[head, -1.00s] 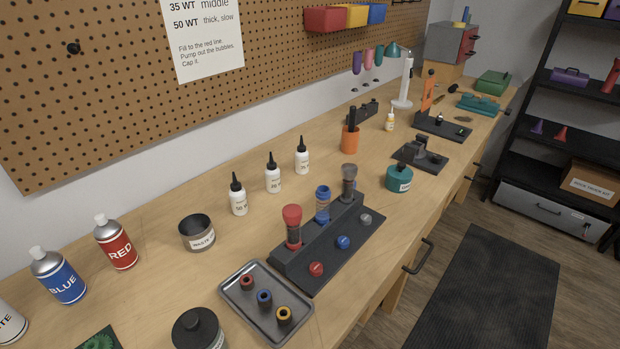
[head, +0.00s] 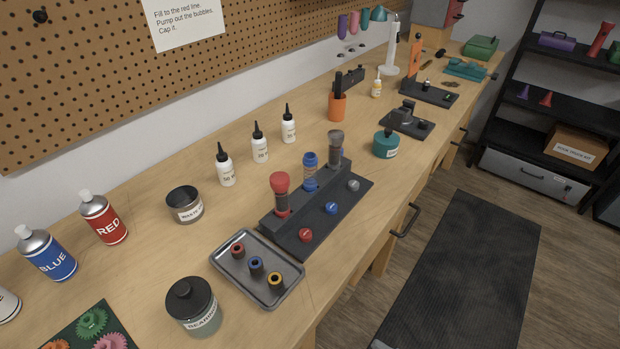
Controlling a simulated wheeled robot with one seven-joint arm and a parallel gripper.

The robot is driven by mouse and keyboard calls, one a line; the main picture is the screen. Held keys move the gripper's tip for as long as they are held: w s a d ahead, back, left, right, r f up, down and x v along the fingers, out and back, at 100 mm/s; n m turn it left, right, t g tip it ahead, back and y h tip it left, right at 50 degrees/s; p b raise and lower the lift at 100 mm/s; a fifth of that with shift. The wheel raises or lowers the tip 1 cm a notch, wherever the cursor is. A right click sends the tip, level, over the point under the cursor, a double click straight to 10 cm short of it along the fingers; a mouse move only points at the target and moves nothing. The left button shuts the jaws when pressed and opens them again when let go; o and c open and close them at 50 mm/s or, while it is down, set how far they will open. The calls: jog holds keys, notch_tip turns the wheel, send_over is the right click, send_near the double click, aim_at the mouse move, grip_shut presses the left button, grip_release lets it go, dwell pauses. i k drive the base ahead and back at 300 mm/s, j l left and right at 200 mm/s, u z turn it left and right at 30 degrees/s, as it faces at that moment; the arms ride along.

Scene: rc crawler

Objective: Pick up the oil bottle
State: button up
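Three white bottles with black pointed tips stand upright in a row on the workbench in the head view: the left one (head: 225,167), the middle one (head: 260,145) and the right one (head: 289,126). Their labels are small; the left one seems to read 50 W. A smaller bottle with a yellow-orange label (head: 376,88) stands further back, by the orange cup. I cannot tell from the labels which bottle is the oil bottle. My gripper is not in view.
A black stand (head: 317,218) with red, blue and grey-topped shocks is in front of the white bottles. A metal tray (head: 228,271), waste tin (head: 185,206), spray cans (head: 103,217), orange cup (head: 337,108) and teal jar (head: 386,146) are nearby. The bench's front edge has handles (head: 407,220).

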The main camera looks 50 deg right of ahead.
aim_at(288, 127)
jog(key=i+l+u, duration=0.15)
jog(key=l, duration=0.3)
jog(key=i+l+u, duration=0.15)
jog(key=l, duration=0.35)
jog(key=l+u, duration=0.1)
jog(key=l, duration=0.35)
